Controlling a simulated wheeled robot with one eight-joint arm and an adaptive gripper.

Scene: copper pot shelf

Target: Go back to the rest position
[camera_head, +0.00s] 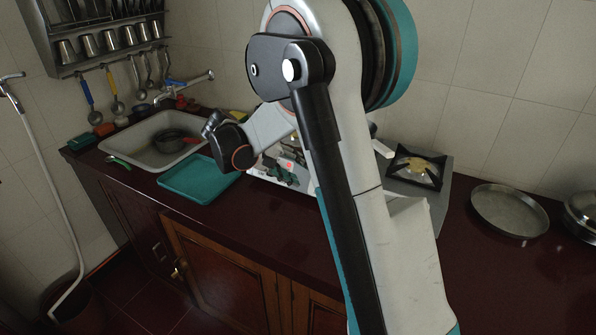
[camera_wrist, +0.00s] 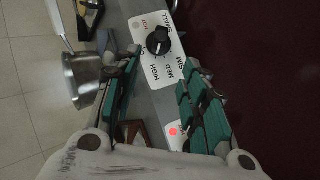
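My gripper (camera_head: 284,172) hangs in front of the stove's control panel in the head view, partly hidden by my arm. In the wrist view my gripper (camera_wrist: 161,68) shows two teal-padded fingers spread apart with nothing between them. A red light (camera_wrist: 174,131) shows lower on the panel. I cannot tell whether a finger touches the panel.
A burner (camera_head: 416,170) is right of my arm, with a shallow metal pan (camera_head: 509,211) farther right. A teal tray (camera_head: 199,179) and a sink (camera_head: 142,136) are on the left. A metal pot (camera_wrist: 87,78) is beside the left finger. The counter front is clear.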

